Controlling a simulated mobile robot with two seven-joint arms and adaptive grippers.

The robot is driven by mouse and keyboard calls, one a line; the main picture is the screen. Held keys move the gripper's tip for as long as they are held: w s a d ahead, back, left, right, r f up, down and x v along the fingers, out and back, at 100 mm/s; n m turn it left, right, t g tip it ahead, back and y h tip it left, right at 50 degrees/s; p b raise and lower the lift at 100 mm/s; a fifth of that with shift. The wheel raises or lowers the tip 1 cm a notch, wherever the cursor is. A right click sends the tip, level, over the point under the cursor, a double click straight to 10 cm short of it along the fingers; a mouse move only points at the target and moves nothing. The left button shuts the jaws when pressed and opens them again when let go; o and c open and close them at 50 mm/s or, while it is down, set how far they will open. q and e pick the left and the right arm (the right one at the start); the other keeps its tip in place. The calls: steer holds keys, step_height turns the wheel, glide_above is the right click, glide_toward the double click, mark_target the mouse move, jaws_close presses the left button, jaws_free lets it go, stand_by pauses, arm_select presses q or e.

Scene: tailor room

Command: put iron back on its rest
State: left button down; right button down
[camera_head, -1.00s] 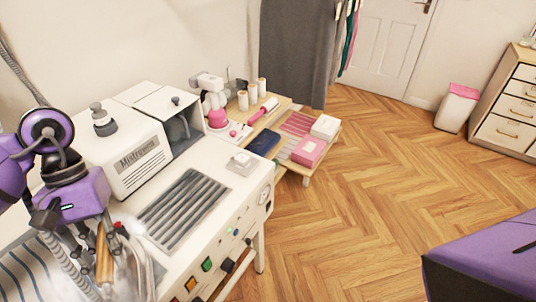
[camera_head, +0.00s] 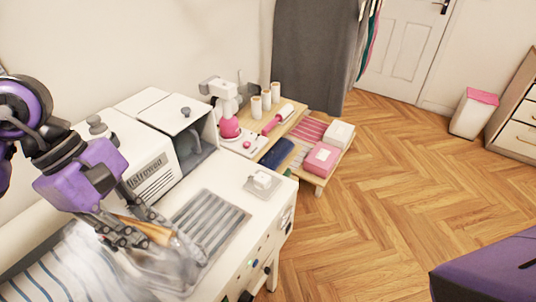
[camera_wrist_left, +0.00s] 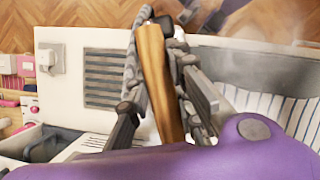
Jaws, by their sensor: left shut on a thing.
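The iron (camera_head: 180,268) has a light wooden handle and a shiny metal body blurred by steam. My left gripper (camera_head: 148,236) is shut on the wooden handle, which also shows between the fingers in the left wrist view (camera_wrist_left: 155,75). The rest is a ribbed grey metal plate (camera_head: 212,222) set in the white station top. The iron is just left of and in front of the plate in the head view, partly overlapping its near edge there. I cannot tell the iron's height or whether it touches anything. My right gripper is not in view.
A striped ironing surface (camera_head: 60,272) lies at the lower left. A white boiler box (camera_head: 150,165) stands behind the rest. A small white object (camera_head: 262,180) sits right of it. A low wooden table (camera_head: 318,180) holds a sewing machine, spools and boxes.

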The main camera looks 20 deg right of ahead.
arm_select(q)
steer(key=d+n, duration=0.1)
steer(key=d+r+n+t, duration=0.1)
steer(key=n, duration=0.1)
steer(key=d+r+n+t+h+b, duration=0.1)
steer(key=n, duration=0.1)
steer(key=shift+s+d+r, duration=0.1)
steer(key=shift+s, duration=0.25)
steer(key=s+d+r+n+t+b, duration=0.2)
steer(key=d+r+n+t, duration=0.15)
steer(key=n, duration=0.55)
steer(key=w+d+f, duration=0.1)
steer(key=w+f, duration=1.1)
steer(key=w, duration=0.1)
steer(key=shift+w+d+f+y, duration=0.2)
steer(key=shift+d+f+y, duration=0.15)
steer(key=shift+d+y, duration=0.05)
steer(key=shift+f, duration=0.1)
steer(key=c, duration=1.9)
jaws_free()
steer(key=shift+f, duration=0.2)
steer(key=o, duration=0.4)
steer(key=shift+s, duration=0.1)
steer(key=shift+c, duration=0.2)
